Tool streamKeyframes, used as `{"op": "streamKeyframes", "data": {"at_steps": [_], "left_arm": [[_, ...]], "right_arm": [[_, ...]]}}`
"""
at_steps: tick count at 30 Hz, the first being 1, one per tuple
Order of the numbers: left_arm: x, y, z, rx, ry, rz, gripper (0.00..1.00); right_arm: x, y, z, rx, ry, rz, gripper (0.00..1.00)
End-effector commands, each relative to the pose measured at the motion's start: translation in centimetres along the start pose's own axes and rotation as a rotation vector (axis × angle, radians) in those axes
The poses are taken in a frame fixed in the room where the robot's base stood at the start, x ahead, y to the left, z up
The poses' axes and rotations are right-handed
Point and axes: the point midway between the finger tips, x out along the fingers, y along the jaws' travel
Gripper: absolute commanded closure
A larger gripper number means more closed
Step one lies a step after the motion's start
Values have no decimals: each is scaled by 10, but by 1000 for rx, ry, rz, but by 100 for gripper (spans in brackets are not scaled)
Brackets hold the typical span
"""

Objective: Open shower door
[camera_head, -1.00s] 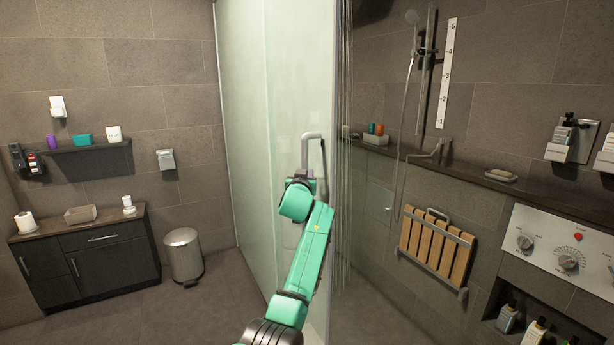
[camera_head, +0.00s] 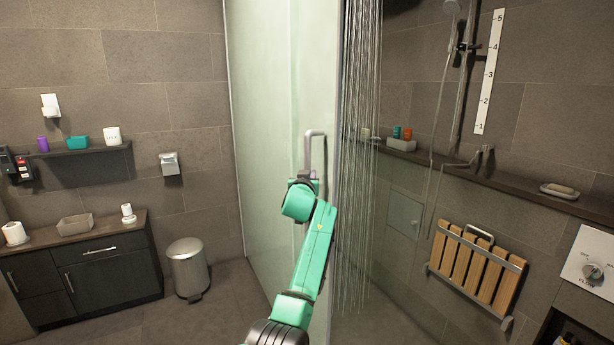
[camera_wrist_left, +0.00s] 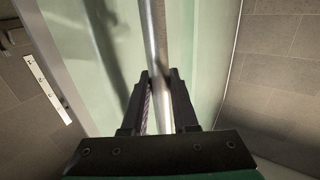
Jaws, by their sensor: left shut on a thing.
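The shower door is a pale green frosted glass panel (camera_head: 276,120) in the middle of the head view. A grey metal bar handle (camera_head: 314,134) stands out near its right edge. My left gripper (camera_head: 307,178) is at the lower part of the handle, with its fingers mostly hidden behind the green wrist. In the left wrist view the handle bar (camera_wrist_left: 157,50) runs down between the two dark fingers (camera_wrist_left: 160,86), which are shut on it. The right gripper is in neither view.
Running shower water (camera_head: 360,150) falls just right of the door's edge. A folded wooden seat (camera_head: 475,265) hangs on the right wall. A metal bin (camera_head: 188,268) and a dark cabinet (camera_head: 85,272) stand at left. The floor before the bin looks clear.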

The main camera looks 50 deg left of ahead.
Motion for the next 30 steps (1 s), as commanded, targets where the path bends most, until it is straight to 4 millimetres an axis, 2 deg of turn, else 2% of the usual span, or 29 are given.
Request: {"op": "streamKeyframes", "data": {"at_steps": [5, 6, 8, 20, 26, 30], "left_arm": [[0, 0, -2, 0, 3, 0, 100], [0, 0, -3, 0, 5, 0, 65], [0, 0, -3, 0, 6, 0, 43], [-3, 0, -3, 0, 8, 1, 43], [-26, 1, -2, 0, 10, 1, 43], [-55, 1, 0, -1, 10, 2, 43]], "right_arm": [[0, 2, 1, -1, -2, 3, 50], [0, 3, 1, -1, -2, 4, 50], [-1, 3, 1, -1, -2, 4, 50], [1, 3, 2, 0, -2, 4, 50], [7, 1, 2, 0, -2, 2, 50], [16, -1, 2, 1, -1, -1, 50]]}}
